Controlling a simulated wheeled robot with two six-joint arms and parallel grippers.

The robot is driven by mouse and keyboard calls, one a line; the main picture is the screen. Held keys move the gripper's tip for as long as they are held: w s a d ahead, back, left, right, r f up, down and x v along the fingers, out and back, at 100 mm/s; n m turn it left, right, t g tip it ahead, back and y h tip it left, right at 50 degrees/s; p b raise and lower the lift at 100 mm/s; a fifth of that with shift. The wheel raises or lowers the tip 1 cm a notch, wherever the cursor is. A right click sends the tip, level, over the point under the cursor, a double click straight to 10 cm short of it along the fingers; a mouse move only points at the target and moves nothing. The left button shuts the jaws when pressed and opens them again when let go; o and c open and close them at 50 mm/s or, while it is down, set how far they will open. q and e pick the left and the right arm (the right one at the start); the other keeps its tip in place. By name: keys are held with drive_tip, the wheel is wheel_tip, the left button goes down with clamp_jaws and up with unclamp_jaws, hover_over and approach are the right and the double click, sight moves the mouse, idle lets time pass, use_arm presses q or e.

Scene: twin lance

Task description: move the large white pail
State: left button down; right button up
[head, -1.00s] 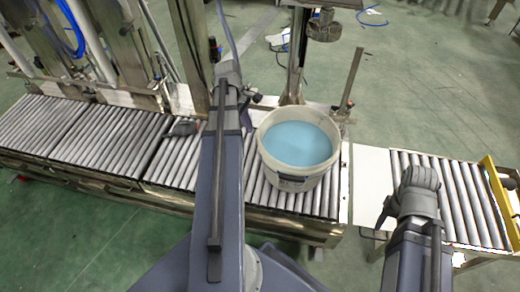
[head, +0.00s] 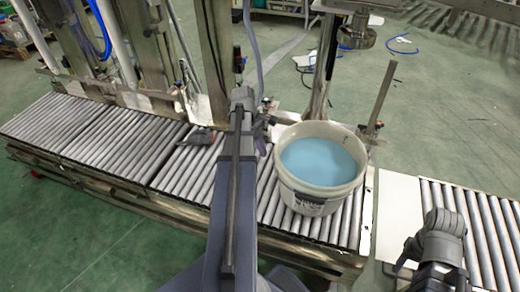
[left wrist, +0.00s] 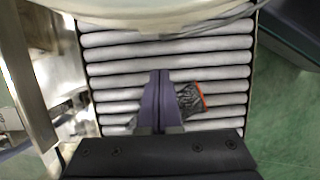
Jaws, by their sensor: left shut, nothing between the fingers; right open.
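The large white pail (head: 292,190) stands upright on the roller conveyor, right of my left arm in the head view. It is open at the top and holds light blue contents (head: 318,162). The pail's rim also shows at the top of the left wrist view (left wrist: 150,12). My left gripper (left wrist: 158,98) is shut and empty over the rollers, apart from the pail.
A dark glove (head: 198,138) lies on the rollers left of the pail, also beside my left fingertips in the wrist view (left wrist: 190,100). A metal post (head: 383,95) stands behind the pail. A white plate (head: 398,215) lies between the two conveyor sections (head: 485,220).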

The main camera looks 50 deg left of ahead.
use_arm(q)
drive_tip(key=shift+w+d+f+b, duration=0.4)
drive_tip(key=shift+d+f, duration=0.15)
drive_tip(key=shift+d, duration=0.2)
drive_tip(key=shift+w+d+f+b, duration=0.3)
drive_tip(key=shift+w+d+f, duration=0.15)
drive_tip(key=shift+d, duration=0.25)
drive_tip(key=shift+w+d+f+b, duration=0.35)
drive_tip(key=shift+d+f, duration=0.25)
drive_tip(key=shift+d, duration=0.15)
use_arm(e)
drive_tip(key=shift+f, duration=1.6)
